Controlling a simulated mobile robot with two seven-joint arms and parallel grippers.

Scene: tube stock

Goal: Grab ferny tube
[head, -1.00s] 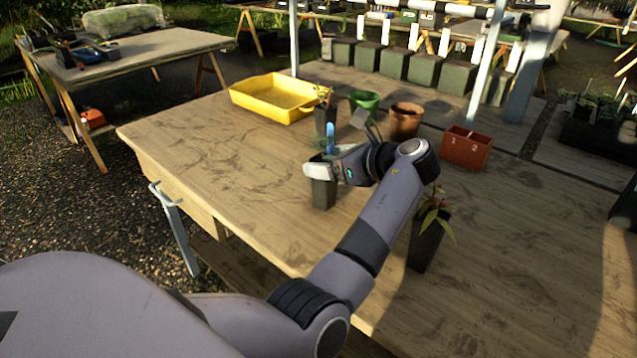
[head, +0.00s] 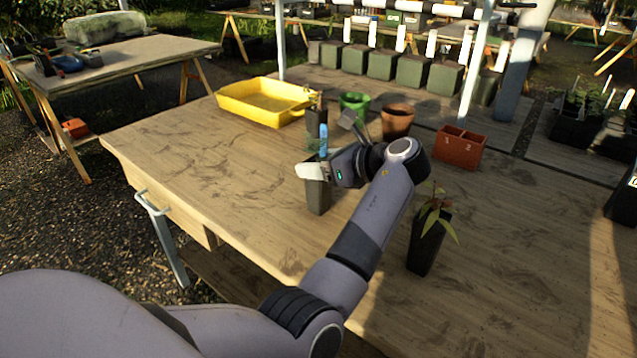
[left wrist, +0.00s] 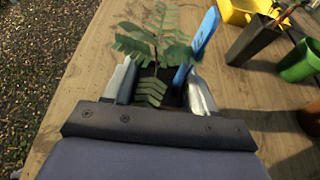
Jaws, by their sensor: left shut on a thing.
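The ferny tube (head: 317,196) is a dark square pot standing upright on the wooden bench. Its feathery green fronds (left wrist: 155,45) and a blue label (left wrist: 206,32) show in the left wrist view. My left gripper (head: 322,171) is shut on the tube near its top, with one finger on each side. The fingers partly hide the tube's upper part. The label also shows above the gripper in the head view (head: 323,137). My right gripper is in neither view.
Another dark tube with a long-leaved plant (head: 428,240) stands right of my forearm. Behind the gripper are a yellow tray (head: 262,112), another dark tube (head: 314,112), a green pot (head: 354,105), a terracotta pot (head: 397,122) and a red-brown two-cell box (head: 459,150). The bench's left part is clear.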

